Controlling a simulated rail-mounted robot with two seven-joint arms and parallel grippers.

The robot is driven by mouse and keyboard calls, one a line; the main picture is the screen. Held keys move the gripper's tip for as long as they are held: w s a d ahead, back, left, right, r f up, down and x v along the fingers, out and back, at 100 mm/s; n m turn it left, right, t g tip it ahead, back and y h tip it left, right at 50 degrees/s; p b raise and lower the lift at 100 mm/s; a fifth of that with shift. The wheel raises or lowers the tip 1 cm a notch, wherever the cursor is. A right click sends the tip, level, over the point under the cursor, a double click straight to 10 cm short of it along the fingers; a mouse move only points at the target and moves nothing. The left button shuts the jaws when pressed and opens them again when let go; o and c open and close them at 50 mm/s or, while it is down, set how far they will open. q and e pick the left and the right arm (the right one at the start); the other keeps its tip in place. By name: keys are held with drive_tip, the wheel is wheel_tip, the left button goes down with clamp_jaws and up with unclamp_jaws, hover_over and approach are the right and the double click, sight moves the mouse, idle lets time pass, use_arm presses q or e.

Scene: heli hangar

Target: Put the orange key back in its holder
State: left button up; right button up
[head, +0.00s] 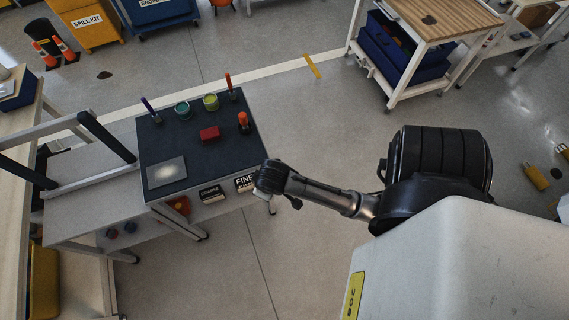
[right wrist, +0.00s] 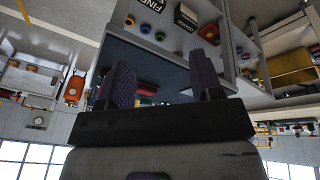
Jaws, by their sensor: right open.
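Two orange items stand near the right side of the dark-topped workbench (head: 205,150) in the head view. One is a tall, thin orange-red handle (head: 229,83) in a dark base at the back right corner. The other is a shorter orange piece (head: 243,119) on a dark base nearer the right edge. I cannot tell which is the key or which base is its holder. My right gripper (head: 264,182) is by the bench's front right corner. In the right wrist view its fingers (right wrist: 165,88) are apart with nothing held between them. My left gripper is not in view.
Boxes labelled COARSE (head: 211,192) and FINE (head: 245,182) sit below the top. Open floor lies right of the bench.

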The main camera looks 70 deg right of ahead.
drive_tip(key=s+a+r+n+t+y, duration=0.1)
drive_tip(key=s+a+r+n+y, duration=0.1)
drive_tip(key=s+a, duration=0.7)
wheel_tip(320, 180, up, 2)
drive_tip(key=shift+a+r+n, duration=0.1)
drive_tip(key=shift+a+n, duration=0.25)
drive_tip(key=shift+n, duration=0.45)
idle(0.7)
